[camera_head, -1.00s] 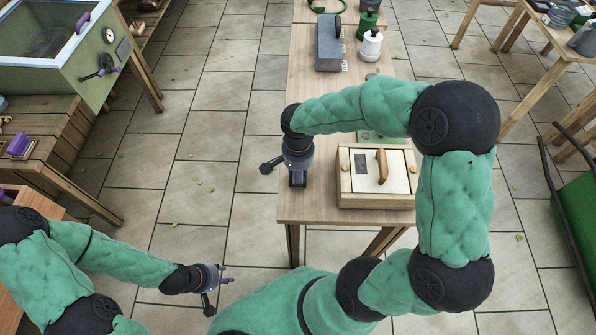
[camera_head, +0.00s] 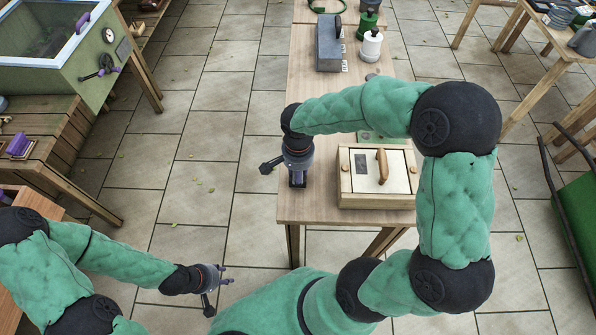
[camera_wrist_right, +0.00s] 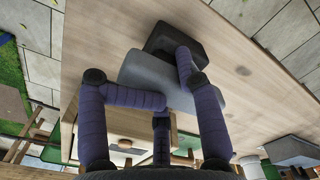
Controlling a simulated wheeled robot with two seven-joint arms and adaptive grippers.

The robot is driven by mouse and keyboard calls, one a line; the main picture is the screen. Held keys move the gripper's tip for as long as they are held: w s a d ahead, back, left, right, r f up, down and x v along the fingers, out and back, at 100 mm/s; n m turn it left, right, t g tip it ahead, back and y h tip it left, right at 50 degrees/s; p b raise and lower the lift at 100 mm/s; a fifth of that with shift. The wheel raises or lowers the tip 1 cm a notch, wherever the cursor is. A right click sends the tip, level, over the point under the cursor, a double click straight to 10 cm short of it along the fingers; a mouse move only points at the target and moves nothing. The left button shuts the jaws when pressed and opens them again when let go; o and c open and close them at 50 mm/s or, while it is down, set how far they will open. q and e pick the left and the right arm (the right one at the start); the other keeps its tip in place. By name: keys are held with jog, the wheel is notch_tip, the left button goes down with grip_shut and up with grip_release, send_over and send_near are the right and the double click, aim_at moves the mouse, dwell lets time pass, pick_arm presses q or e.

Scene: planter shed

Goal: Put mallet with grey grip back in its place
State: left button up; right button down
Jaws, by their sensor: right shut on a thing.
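My right gripper (camera_head: 298,170) is over the left edge of the wooden table (camera_head: 335,215), left of the wooden box. In the right wrist view its purple fingers close on a grey block-like part (camera_wrist_right: 150,72) with a dark block (camera_wrist_right: 172,40) at its far end. This looks like the mallet with the grey grip, its grip between the fingers. In the head view the gripper mostly hides it, and I cannot tell whether it touches the table. My left gripper (camera_head: 222,283) is empty, with its fingers apart, over the floor at the lower left.
A wooden box (camera_head: 375,202) with a pale lid and brown handle stands just right of my right gripper. A grey block (camera_head: 328,45), a white bottle (camera_head: 371,48) and a green bottle (camera_head: 368,22) stand farther back. The table's middle left is clear.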

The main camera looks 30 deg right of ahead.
jog(key=shift+f, duration=0.25)
jog(key=shift+c, duration=2.3)
grip_release()
notch_tip(320, 180, up, 12)
jog(key=shift+s+a, duration=0.1)
